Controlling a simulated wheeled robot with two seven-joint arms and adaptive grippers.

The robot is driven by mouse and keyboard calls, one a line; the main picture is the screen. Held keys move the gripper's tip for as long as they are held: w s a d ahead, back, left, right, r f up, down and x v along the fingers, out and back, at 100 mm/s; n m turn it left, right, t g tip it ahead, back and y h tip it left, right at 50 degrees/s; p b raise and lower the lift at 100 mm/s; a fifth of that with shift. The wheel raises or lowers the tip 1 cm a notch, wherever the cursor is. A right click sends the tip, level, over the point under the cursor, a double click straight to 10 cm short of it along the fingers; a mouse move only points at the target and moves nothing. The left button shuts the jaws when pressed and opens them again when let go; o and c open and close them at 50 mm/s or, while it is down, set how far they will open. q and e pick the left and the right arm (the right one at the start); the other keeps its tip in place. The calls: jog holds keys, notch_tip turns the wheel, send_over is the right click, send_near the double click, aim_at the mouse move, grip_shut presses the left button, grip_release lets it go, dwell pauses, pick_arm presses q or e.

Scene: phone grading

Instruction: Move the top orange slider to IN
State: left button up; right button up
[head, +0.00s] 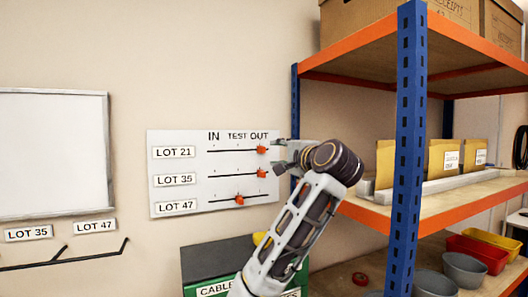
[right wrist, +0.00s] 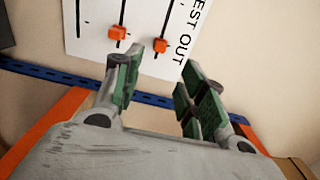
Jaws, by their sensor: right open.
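A white board (head: 214,185) on the wall has three slider tracks under IN, TEST and OUT. The top orange slider (head: 261,150), on the LOT 21 row, sits at the OUT end. The middle slider (head: 262,173) is also under OUT, and the bottom slider (head: 239,200) is near TEST. My right gripper (head: 282,156) is open, just right of the board's upper right edge. In the right wrist view, the top slider (right wrist: 160,46) lies beyond the gap between the open fingers (right wrist: 157,72), apart from them; the middle slider (right wrist: 117,33) is left of it. My left gripper is out of view.
A shelf unit with a blue post (head: 411,140) and orange beams stands right of the board, close to my right arm. A green box (head: 215,258) is below the board. A whiteboard (head: 52,152) hangs at left. The wall in front of the board is clear.

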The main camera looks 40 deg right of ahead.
aim_at(264, 150)
jog(key=p+x, duration=0.1)
jog(key=x, duration=0.9)
jog(key=shift+w+p, duration=0.2)
jog(key=shift+p, duration=0.15)
jog(key=shift+x, duration=0.9)
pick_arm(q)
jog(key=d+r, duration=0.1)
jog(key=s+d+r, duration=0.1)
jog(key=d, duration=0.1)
pick_arm(e)
jog(key=shift+w, duration=0.15)
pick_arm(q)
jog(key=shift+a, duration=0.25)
pick_arm(e)
jog(key=shift+c, duration=0.5)
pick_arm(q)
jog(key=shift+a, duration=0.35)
pick_arm(e)
jog(key=shift+f, duration=0.1)
grip_shut()
